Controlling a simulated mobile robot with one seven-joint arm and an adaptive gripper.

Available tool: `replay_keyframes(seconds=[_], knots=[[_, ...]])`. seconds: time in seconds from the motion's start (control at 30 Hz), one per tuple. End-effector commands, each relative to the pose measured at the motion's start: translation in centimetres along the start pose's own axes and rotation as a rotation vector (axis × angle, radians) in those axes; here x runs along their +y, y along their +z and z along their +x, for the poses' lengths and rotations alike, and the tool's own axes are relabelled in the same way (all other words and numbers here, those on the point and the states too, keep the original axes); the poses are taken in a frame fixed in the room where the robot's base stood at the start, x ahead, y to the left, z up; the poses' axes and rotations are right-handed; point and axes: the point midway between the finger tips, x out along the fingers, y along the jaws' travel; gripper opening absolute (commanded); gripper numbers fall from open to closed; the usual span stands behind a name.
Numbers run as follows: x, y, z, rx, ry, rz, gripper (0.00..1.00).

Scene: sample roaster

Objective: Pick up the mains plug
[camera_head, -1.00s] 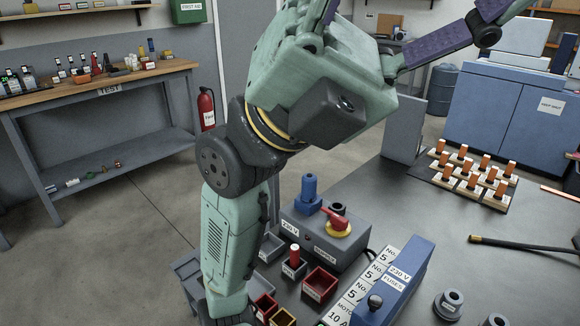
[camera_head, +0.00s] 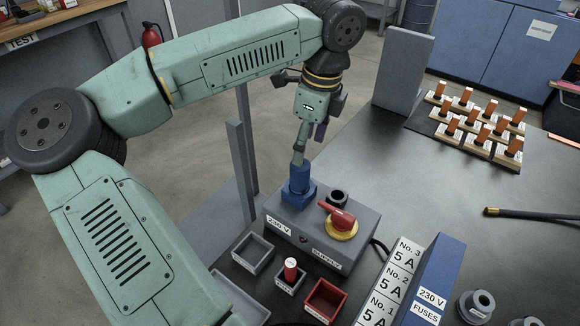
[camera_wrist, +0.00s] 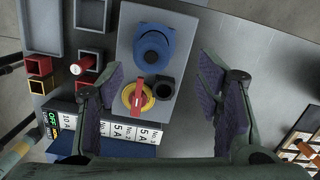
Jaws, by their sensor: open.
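The mains plug (camera_head: 298,187), which I take to be the blue upright piece, stands on the grey 230 V supply box (camera_head: 280,228). In the wrist view the plug (camera_wrist: 153,48) shows from above as a round blue body on a squarer blue base. My gripper (camera_head: 299,157) points down over the plug in the head view, its fingers partly overlapping it. Whether a finger touches the plug cannot be told.
A red switch handle on a yellow disc (camera_head: 341,229) and a dark round socket (camera_head: 338,197) sit beside the plug. Small bins, including a red one (camera_head: 325,300), and a blue fuse box (camera_head: 436,280) stand in front. A grey upright panel (camera_head: 402,70) stands behind.

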Motion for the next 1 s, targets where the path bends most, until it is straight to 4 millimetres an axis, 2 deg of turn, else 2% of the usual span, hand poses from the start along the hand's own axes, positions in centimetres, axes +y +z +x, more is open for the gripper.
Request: replay_keyframes(seconds=[0.2, 0.47, 0.73, 1.0], knots=[[0.1, 0.0, 3.4, 0.004, 0.004, 0.002, 0.59], [0.3, 0.0, 5.5, 0.006, 0.002, 0.004, 0.59], [0.9, 0.2, 9.3, 0.007, 0.001, 0.004, 0.59], [0.8, 0.2, 10.3, 0.005, -0.001, 0.005, 0.59]])
